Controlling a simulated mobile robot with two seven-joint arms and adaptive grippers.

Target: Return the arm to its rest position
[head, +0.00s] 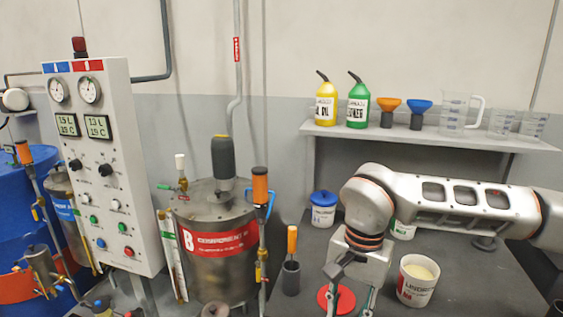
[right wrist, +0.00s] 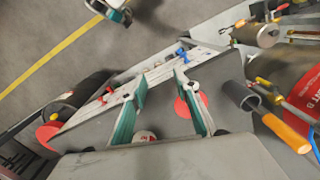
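My right arm reaches in from the right in the head view, its grey forearm held above the dark worktop (head: 385,297). Its wrist bends down, and the right gripper (head: 350,298) points down over the worktop near a red disc (head: 341,303). In the right wrist view the two teal-padded fingers of the right gripper (right wrist: 156,84) stand apart, with nothing held between them. The red disc (right wrist: 190,104) shows there behind one finger.
A white tub (head: 414,293) stands right of the gripper. An orange-handled tool (head: 292,240) sits in a grey holder (head: 290,280) to its left. A steel tank (head: 215,275) and control panel (head: 100,165) stand further left. Bottles, funnels and jugs line the back shelf (head: 400,134).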

